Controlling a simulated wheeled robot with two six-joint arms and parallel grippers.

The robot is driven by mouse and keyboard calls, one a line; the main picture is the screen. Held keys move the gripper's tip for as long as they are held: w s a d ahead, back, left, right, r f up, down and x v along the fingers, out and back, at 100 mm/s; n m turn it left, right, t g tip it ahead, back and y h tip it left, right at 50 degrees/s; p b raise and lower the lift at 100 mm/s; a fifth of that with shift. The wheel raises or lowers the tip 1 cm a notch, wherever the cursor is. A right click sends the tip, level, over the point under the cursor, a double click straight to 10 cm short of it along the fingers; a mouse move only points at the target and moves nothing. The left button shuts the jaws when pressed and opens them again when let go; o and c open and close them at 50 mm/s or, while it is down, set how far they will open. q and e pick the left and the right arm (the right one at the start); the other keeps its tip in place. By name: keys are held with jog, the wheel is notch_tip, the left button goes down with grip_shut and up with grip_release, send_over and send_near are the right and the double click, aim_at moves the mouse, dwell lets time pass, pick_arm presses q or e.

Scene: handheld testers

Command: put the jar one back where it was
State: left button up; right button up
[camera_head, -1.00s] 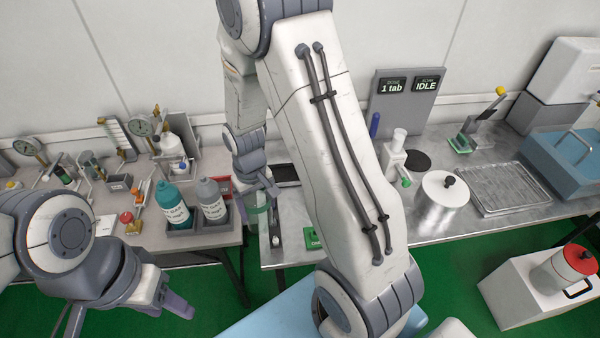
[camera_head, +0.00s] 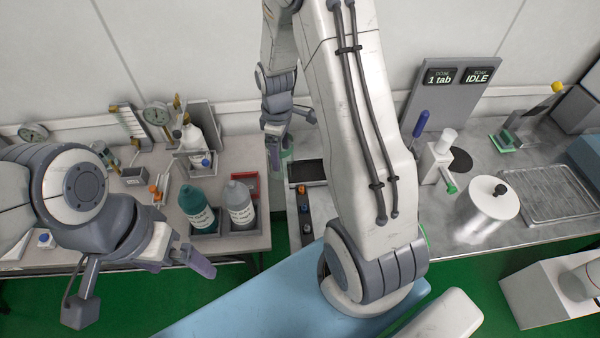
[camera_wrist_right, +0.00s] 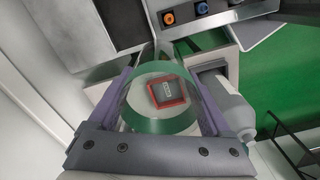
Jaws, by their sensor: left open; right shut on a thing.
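My right gripper (camera_head: 290,128) is shut on a clear, green-tinted jar (camera_head: 287,154) near the back, above the gap between the left bench and the metal bench. In the right wrist view, the jar (camera_wrist_right: 160,125) sits between the two purple fingers. A dark square with a red border and a small label shows through the jar; I cannot tell whether it is inside or behind it. My left gripper (camera_head: 140,284) is open and empty, low at the left in front of the left bench.
A black panel (camera_head: 306,172) lies right of the jar.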

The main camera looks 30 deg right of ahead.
jog(key=w+d+n, duration=0.2)
jog(key=d+n, duration=0.5)
jog(key=n, duration=0.2)
jog(key=f, duration=0.2)
jog(key=f+p, duration=0.1)
jog(key=f, duration=0.5)
jog(key=shift+d+f, duration=0.15)
jog(key=shift+d, duration=0.15)
jog(key=shift+f, duration=0.45)
jog(key=shift+f, duration=0.1)
